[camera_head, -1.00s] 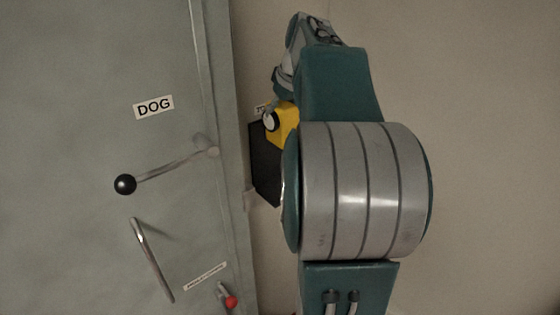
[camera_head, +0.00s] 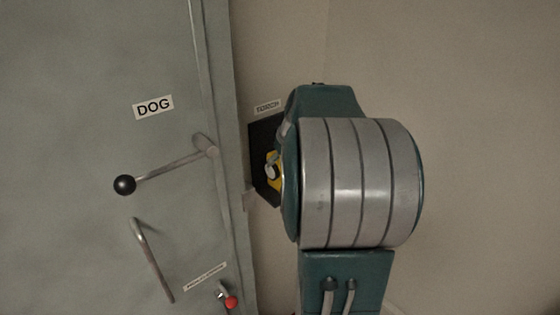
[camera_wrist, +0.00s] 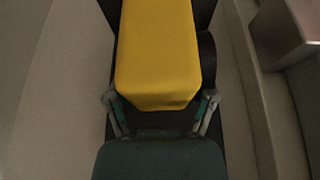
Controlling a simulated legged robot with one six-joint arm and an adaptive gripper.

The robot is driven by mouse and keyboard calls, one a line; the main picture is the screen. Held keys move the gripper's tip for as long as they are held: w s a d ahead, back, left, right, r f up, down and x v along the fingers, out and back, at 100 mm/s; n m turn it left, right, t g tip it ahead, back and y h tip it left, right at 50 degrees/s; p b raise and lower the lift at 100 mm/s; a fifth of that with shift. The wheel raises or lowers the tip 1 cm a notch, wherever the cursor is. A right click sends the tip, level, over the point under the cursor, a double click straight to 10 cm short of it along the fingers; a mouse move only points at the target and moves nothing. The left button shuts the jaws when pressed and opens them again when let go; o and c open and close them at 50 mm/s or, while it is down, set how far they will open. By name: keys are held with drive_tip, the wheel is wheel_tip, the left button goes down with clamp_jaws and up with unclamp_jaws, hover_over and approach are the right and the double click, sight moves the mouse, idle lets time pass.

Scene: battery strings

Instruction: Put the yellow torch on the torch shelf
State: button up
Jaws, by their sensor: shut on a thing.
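The yellow torch (camera_wrist: 158,55) fills the upper middle of the wrist view. My gripper (camera_wrist: 160,105) is shut on it, with one finger at each side. In the head view, a small part of the yellow torch (camera_head: 273,172) with its pale round lens shows left of my arm, in front of the dark torch shelf (camera_head: 262,150). The shelf is on the wall under a label reading TORCH. I cannot tell whether the torch touches the shelf.
A grey cabinet door marked DOG (camera_head: 153,106) stands at the left. A lever with a black ball knob (camera_head: 125,185), a bar handle (camera_head: 150,260) and a red-knobbed lever (camera_head: 231,302) stick out from it. The wall right of my arm is bare.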

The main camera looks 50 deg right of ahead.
drive_tip(key=o, duration=1.3)
drive_tip(key=shift+c, duration=0.2)
drive_tip(key=v, duration=1.2)
drive_tip(key=shift+r, duration=0.1)
